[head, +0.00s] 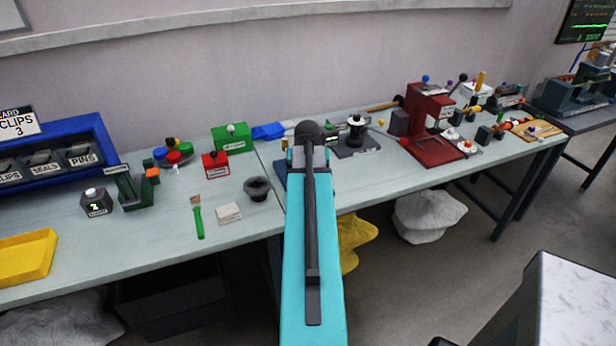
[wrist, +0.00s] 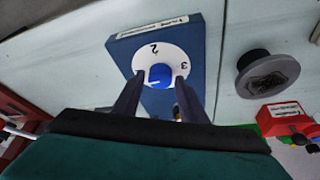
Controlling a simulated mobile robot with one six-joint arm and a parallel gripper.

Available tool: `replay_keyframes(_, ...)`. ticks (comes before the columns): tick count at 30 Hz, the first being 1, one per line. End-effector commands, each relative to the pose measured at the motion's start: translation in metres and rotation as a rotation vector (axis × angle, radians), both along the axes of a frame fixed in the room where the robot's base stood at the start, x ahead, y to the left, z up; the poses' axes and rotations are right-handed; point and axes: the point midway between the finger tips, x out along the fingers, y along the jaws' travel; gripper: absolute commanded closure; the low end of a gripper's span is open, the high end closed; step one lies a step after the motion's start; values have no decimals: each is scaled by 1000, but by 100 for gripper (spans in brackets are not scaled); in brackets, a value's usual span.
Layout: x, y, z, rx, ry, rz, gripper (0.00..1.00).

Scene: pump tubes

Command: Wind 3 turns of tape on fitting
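A blue plate (wrist: 193,37) lies on the bench in the wrist view. It carries a white dial (wrist: 175,52) marked 2 and 3, with a round blue knob (wrist: 160,76) at its middle. My gripper (wrist: 160,78) is open over the dial, with one dark finger on each side of the knob. A small gap shows between knob and fingertips, and I cannot tell the height between them. In the head view, my arm hides the dial and gripper; only an edge of the blue plate (head: 281,176) shows. I cannot identify the fitting or the tape.
A dark round cup (wrist: 268,75) stands beside the plate; it also shows in the head view (head: 257,189). A red box (head: 215,165), a green brush (head: 198,218) and a black spool stand (head: 356,133) are nearby. A red press (head: 428,120) stands further right.

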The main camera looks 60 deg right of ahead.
Motion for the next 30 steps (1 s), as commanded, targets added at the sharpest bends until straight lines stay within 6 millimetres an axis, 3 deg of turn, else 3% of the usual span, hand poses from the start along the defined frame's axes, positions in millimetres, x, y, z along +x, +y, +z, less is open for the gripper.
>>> replay_keyframes(8, 0, 0, 0, 1, 1, 14, 61)
replay_keyframes(30, -2, -1, 0, 0, 0, 321, 61)
